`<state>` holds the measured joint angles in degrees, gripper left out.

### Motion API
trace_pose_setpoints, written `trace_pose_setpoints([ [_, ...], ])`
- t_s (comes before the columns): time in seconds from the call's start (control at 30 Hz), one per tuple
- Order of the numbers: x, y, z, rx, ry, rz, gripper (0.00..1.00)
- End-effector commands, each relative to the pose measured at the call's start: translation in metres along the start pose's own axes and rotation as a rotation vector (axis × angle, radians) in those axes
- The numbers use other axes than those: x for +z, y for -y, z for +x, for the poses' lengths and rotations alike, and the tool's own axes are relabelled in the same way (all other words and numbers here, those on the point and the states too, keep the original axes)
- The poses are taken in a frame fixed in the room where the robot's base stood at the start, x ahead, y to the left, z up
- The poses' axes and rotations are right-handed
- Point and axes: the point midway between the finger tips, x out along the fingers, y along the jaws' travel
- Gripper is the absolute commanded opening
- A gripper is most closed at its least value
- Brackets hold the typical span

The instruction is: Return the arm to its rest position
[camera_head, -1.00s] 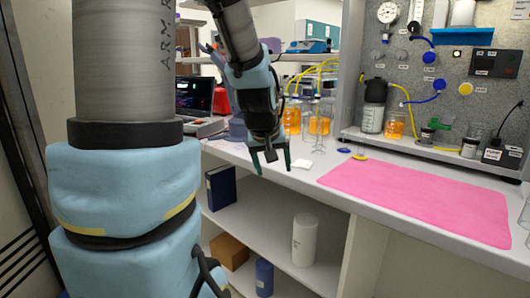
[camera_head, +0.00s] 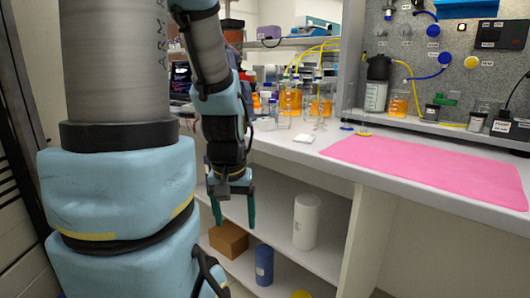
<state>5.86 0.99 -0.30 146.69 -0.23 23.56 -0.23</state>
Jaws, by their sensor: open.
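My gripper (camera_head: 234,212) hangs pointing down in front of the bench's open shelves, left of the picture's centre. Its two dark green fingers are apart and nothing shows between them. The fingertips are below the level of the bench top. My arm's blue and grey links rise above it to the top of the picture. A thick part of my own arm fills the left side of the view.
The bench top (camera_head: 290,150) carries a pink mat (camera_head: 430,168), a small white pad (camera_head: 304,138) and orange-filled bottles (camera_head: 290,100). Shelves below hold a white cylinder (camera_head: 306,221), a brown box (camera_head: 229,240) and a blue bottle (camera_head: 264,265). A pegboard panel (camera_head: 400,50) stands behind.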

Motion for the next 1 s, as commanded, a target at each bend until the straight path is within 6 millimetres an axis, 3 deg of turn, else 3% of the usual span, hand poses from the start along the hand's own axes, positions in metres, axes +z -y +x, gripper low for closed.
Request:
trace_pose_setpoints([
  [0.17,0.006,-0.001,0.021,0.001,0.015,0.000,0.80],
  [0.23,0.003,-0.001,0.004,0.001,0.014,0.000,0.80],
  [0.67,-0.005,-0.001,-0.049,0.001,0.014,0.000,0.80],
  [1.0,-0.016,-0.001,-0.119,0.001,0.014,0.000,0.80],
])
